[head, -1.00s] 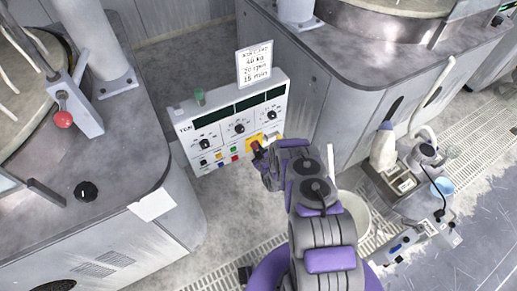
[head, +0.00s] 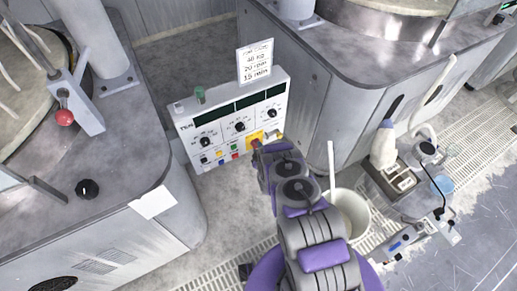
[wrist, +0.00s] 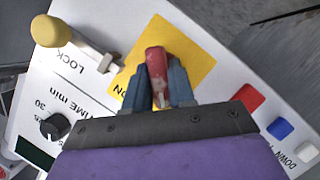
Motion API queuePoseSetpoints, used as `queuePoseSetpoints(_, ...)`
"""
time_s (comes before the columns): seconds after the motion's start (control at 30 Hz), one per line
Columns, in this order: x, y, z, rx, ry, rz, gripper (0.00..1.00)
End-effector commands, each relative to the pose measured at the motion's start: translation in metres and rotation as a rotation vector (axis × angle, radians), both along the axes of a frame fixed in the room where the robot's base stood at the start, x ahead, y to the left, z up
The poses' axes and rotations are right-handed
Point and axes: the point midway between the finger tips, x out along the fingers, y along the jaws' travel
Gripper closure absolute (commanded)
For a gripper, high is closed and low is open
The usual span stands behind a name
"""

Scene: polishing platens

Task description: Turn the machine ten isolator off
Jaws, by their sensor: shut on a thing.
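The isolator is a red handle (wrist: 156,66) on a yellow plate (wrist: 192,62) marked "ON", on the white control panel (head: 183,129) in the head view. The panel carries a label at its left that seems to read "TEN". My gripper (wrist: 160,88) has its two blue-grey fingers shut on the red handle, one on each side. In the head view my gripper (head: 258,150) reaches the panel's lower right and hides most of the plate.
A yellow-knobbed lever marked "LOCK" (wrist: 82,43) sits beside the plate. Red, blue and white buttons (wrist: 249,97) lie on its other side. A paper sign (head: 255,62) stands above the panel. A white bucket (head: 352,213) stands right of my arm.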

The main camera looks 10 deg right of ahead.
Motion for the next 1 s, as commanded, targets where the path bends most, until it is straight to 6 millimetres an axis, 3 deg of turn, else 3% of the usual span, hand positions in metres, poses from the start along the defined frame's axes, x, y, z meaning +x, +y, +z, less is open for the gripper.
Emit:
queuePoseSetpoints(0.1, -0.003, 0.001, -0.004, 0.000, 0.009, 0.003, 1.00)
queuePoseSetpoints(0.13, -0.003, 0.001, -0.004, 0.000, 0.009, 0.003, 0.73)
queuePoseSetpoints(0.33, -0.002, 0.001, -0.002, 0.000, 0.005, 0.002, 0.55)
queuePoseSetpoints(0.67, -0.005, 0.001, 0.001, 0.000, 0.002, 0.002, 0.55)
queuePoseSetpoints(1.0, -0.048, -0.001, 0.013, -0.001, 0.006, 0.002, 0.55)
